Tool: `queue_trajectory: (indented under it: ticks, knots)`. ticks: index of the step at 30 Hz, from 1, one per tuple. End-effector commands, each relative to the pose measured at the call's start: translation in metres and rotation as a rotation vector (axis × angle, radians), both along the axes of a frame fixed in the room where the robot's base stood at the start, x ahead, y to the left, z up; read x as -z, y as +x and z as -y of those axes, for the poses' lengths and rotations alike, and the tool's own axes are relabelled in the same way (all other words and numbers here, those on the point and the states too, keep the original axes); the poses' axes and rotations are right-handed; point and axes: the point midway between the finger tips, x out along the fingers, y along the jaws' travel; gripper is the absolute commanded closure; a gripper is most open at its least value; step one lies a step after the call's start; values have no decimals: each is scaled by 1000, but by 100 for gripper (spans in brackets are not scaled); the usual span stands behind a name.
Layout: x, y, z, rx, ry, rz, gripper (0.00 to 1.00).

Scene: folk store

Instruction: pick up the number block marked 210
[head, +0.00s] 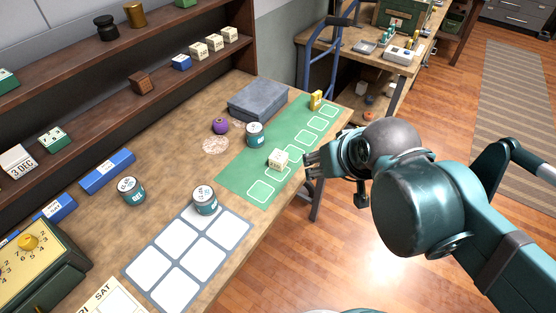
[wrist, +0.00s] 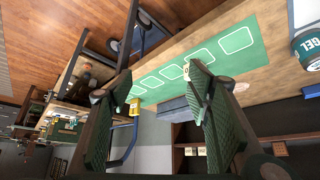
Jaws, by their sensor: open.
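A small cream block (head: 278,159) with dark marks sits on the green mat (head: 232,178) in the head view; its marking is too small to read. My gripper (head: 312,165) is just to the right of this block, near the table's front edge, and apart from it. In the wrist view my gripper (wrist: 160,78) has its two green-padded fingers spread wide with nothing between them. A sliver of a cream block (wrist: 187,71) shows there beside the right finger, which hides the rest. More cream blocks (head: 214,42) stand on the shelf, with markings I cannot read.
A teal can (head: 254,135) and a purple ball (head: 220,126) stand behind the mat, near a grey box (head: 258,99). A yellow object (head: 316,100) is at the mat's far end. Two more cans (head: 205,201) (head: 131,190) stand left. Most outlined mat squares are clear.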

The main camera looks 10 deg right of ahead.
Motion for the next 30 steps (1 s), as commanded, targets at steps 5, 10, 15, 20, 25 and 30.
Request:
queue_trajectory:
  ticks: [5, 10, 15, 20, 25, 30]
  knots:
    - [0, 0, 0, 0, 0, 0, 50]
    - [0, 0, 0, 0, 0, 0, 54]
    - [0, 0, 0, 0, 0, 0, 54]
    - [-2, 2, -1, -9, -5, -7, 54]
    - [-7, 9, -4, -35, -19, -28, 54]
    - [-13, 20, -8, -81, -42, -66, 54]
